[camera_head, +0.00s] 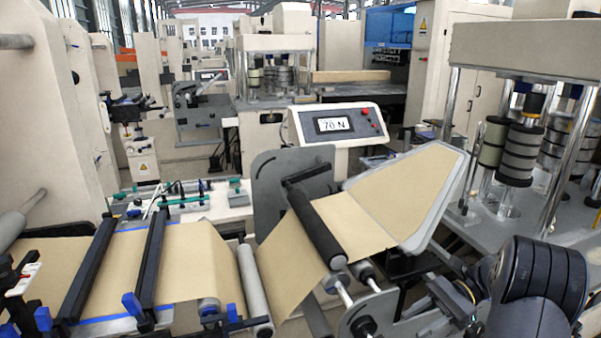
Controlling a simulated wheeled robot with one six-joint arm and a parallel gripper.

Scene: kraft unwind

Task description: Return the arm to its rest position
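Dark, rounded links of my arm fill the lower right corner of the head view, close to the camera and in front of the grey machine bed on the right. Dark, blocky parts just left of these links may belong to my gripper (452,298), but they blend with the machine behind. Its fingertips cannot be made out, and I see nothing clearly held. The lower part of the arm is cut off by the frame edge.
Brown kraft web (290,262) runs over a black roller (315,228) beside the arm. A grey-edged sloping panel (449,208) rises behind it. A press with chrome posts (464,140) stands at right. Little free room shows around the arm.

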